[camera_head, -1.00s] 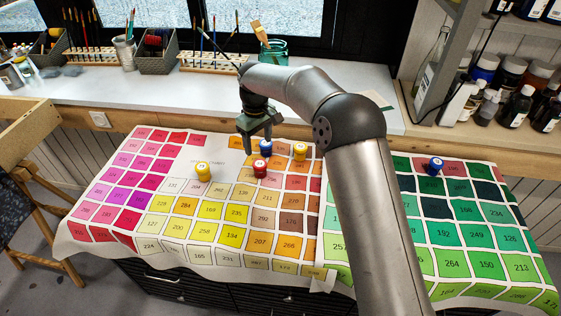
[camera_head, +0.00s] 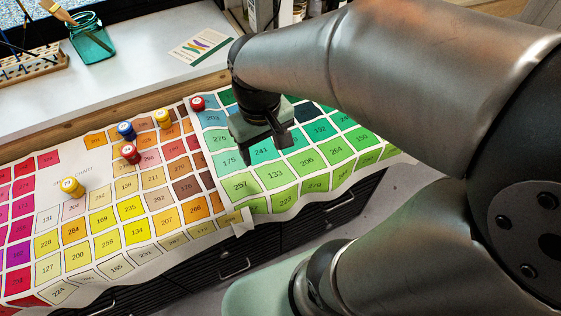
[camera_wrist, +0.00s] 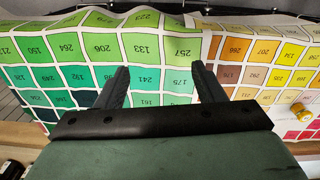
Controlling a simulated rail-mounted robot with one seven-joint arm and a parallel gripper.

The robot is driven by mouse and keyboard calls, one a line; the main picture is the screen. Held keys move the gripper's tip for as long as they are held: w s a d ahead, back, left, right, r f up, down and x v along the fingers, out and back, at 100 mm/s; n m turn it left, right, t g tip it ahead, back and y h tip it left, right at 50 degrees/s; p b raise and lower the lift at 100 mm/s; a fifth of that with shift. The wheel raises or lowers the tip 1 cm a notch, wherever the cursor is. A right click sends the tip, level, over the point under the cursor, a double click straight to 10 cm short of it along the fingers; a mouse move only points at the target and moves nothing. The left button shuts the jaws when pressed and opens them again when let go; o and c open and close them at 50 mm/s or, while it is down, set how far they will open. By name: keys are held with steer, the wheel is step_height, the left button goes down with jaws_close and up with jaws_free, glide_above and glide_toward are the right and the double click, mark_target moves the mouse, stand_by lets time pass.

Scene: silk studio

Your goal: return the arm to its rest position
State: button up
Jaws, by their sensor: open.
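My gripper (camera_head: 262,150) hangs open and empty over the green part of the colour chart (camera_head: 300,200) in the head view. In the wrist view its two fingers (camera_wrist: 161,72) stand apart with only the printed chart (camera_wrist: 150,22) between and beyond them. My arm reaches in from the right and covers much of the head view's right side. Any contact between the fingertips and the chart cannot be made out.
Several small pots stand on the chart: yellow (camera_head: 72,187), blue (camera_head: 126,130), red (camera_head: 130,153), another yellow (camera_head: 163,118) and another red (camera_head: 197,103). A glass jar (camera_head: 92,42) with brushes and a card (camera_head: 201,46) are on the white counter (camera_head: 130,85) behind.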

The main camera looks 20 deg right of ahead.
steer(key=s+d+f+m, duration=0.1)
steer(key=s+d+f, duration=0.1)
steer(key=s, duration=0.3)
steer(key=shift+s+m, duration=0.4)
